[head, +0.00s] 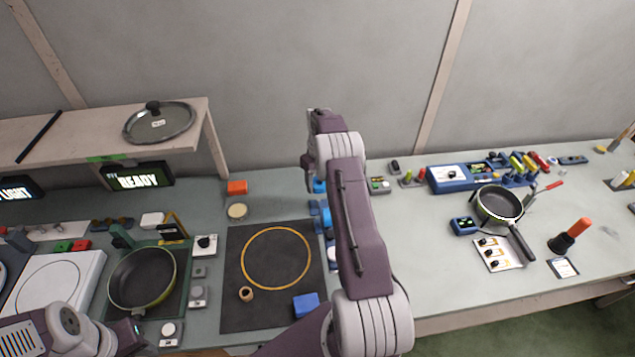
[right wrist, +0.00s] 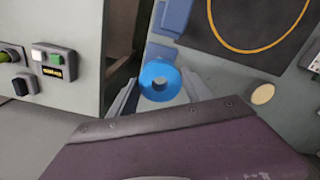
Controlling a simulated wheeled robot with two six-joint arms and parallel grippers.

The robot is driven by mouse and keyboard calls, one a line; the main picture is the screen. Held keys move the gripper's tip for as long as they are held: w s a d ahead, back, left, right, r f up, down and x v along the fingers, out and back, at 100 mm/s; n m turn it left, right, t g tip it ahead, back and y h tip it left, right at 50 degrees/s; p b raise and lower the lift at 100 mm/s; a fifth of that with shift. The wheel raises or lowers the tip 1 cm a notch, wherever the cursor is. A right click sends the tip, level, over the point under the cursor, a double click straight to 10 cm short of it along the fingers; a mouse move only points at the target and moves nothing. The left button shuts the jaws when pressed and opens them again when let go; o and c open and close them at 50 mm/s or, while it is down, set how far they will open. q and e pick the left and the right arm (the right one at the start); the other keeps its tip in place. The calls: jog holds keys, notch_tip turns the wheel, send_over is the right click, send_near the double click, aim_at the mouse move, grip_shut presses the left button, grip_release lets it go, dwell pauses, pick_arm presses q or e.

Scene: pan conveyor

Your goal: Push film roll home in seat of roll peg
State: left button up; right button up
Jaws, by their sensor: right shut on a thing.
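The film roll is a bright blue ring (right wrist: 159,67) with a hole in its middle, seen nearly end-on in the right wrist view. In the head view a bit of it (head: 320,186) shows beside my right arm. My right gripper (right wrist: 160,84) has a finger on each side of the roll and is shut on it. The roll peg cannot be made out, so I cannot tell how deep the roll sits. My left arm shows at the lower left of the head view, and its fingers cannot be made out.
A dark mat with an orange ring (head: 243,258) lies left of my right arm. Blue blocks (head: 326,213) stand by its right edge. A grey box with buttons (right wrist: 53,62) stands left in the wrist view.

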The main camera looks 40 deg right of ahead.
aim_at(319, 193)
jog(key=shift+r, duration=0.1)
jog(key=shift+d, duration=0.1)
jog(key=shift+f+b, duration=0.4)
jog(key=shift+f, duration=0.3)
jog(key=shift+f+b, duration=1.3)
jog(key=shift+f, duration=1)
jog(key=shift+f+b, duration=1.5)
jog(key=shift+f, duration=0.8)
